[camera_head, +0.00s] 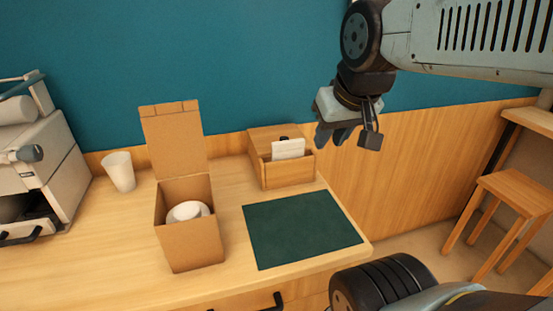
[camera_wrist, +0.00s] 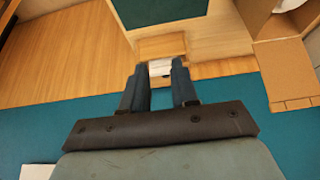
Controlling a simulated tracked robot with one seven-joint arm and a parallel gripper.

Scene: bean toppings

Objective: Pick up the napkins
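The white napkins (camera_head: 288,148) stand upright in the front slot of a wooden holder (camera_head: 290,175) at the back right of the counter. A small dark thing sits at their top edge. My gripper (camera_head: 350,140) is above and to the right of the holder, apart from the napkins, and holds nothing. In the wrist view my gripper (camera_wrist: 160,68) has its two dark fingers spread. The napkins (camera_wrist: 159,70) show in the gap between the fingertips, farther off. The holder (camera_wrist: 162,46) shows just past them, and the fingers partly hide it.
A dark green mat (camera_head: 302,228) lies in front of the holder. An open cardboard box (camera_head: 190,245) with white round items stands to the left. A white cup (camera_head: 119,172) and a coffee machine (camera_head: 50,160) are farther left. A wooden stool (camera_head: 520,190) stands at right.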

